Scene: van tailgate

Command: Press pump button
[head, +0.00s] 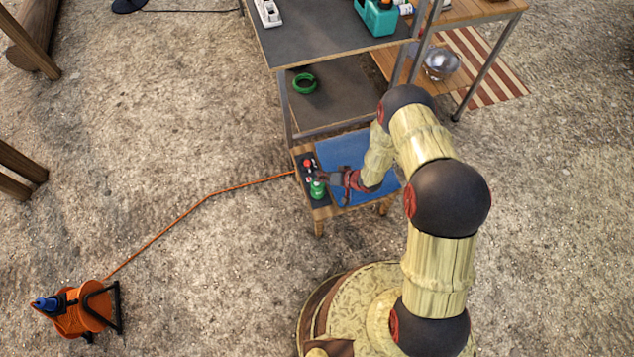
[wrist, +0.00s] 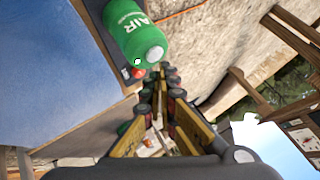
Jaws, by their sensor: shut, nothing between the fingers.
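A small dark pump unit (head: 322,202) sits at the left end of a low wooden table. It carries a green cylinder (head: 318,189) and a red button-like part (head: 307,163). In the wrist view the green cylinder (wrist: 134,32) is lettered "AIR", and a small red part (wrist: 138,73) shows just below it. My gripper (head: 320,176) is shut and empty over the unit, between the red part and the cylinder in the head view. In the wrist view its fingertips (wrist: 168,72) are right of the red part. I cannot tell whether they touch anything.
A blue mat (head: 342,151) covers much of the low table, under my forearm. An orange cable (head: 200,203) runs left to an orange reel (head: 85,312).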

